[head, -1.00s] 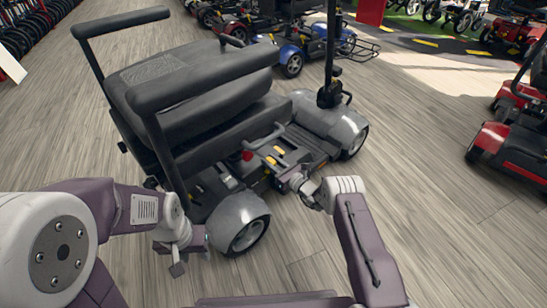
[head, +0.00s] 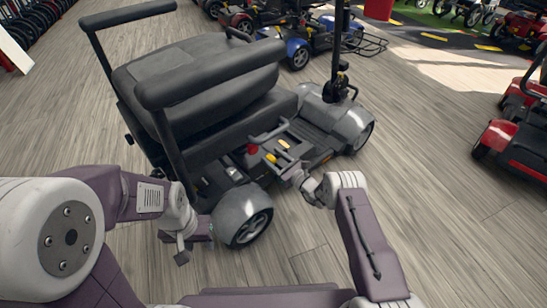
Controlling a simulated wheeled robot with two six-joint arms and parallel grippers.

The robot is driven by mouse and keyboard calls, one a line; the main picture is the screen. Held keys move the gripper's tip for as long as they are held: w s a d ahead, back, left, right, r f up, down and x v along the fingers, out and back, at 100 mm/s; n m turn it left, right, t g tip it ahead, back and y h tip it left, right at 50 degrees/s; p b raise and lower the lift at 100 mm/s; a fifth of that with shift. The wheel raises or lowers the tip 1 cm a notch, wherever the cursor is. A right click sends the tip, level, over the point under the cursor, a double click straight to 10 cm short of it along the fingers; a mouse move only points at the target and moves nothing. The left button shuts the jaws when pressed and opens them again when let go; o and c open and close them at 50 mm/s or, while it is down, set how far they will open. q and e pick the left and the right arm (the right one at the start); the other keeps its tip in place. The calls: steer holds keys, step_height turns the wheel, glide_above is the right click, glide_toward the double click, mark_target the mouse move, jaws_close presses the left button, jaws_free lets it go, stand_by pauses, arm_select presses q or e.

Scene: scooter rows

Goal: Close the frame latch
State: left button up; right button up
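A grey and black mobility scooter (head: 240,212) stands in front of me with its padded seat (head: 205,75) at the left. On its low frame behind the seat front are a red knob (head: 253,149), a grey handle bar (head: 270,133) and yellow-orange marked parts (head: 271,158). Which of these is the frame latch I cannot tell. My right gripper (head: 283,168) reaches in at the frame beside the yellow parts; its fingertips are small and partly hidden. My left gripper (head: 184,250) hangs beside the rear wheel, apart from the frame, its fingers seen edge-on.
A blue scooter (head: 299,55) and others stand at the back. Red scooters (head: 497,138) stand at the right edge. The scooter's tiller post (head: 337,45) rises at its front. Wooden floor (head: 440,215) is clear at the right.

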steer(key=shift+r, duration=0.1)
steer(key=shift+s+d+r+p, duration=0.1)
steer(key=shift+d+r+p, duration=0.1)
steer(key=shift+p, duration=0.1)
steer(key=p+v, duration=0.5)
steer(key=v, duration=0.3)
steer(key=shift+s+d+f+p, duration=0.15)
steer(key=shift+s+f+p, duration=0.1)
steer(key=shift+s+p, duration=0.15)
steer(key=shift+w, duration=0.1)
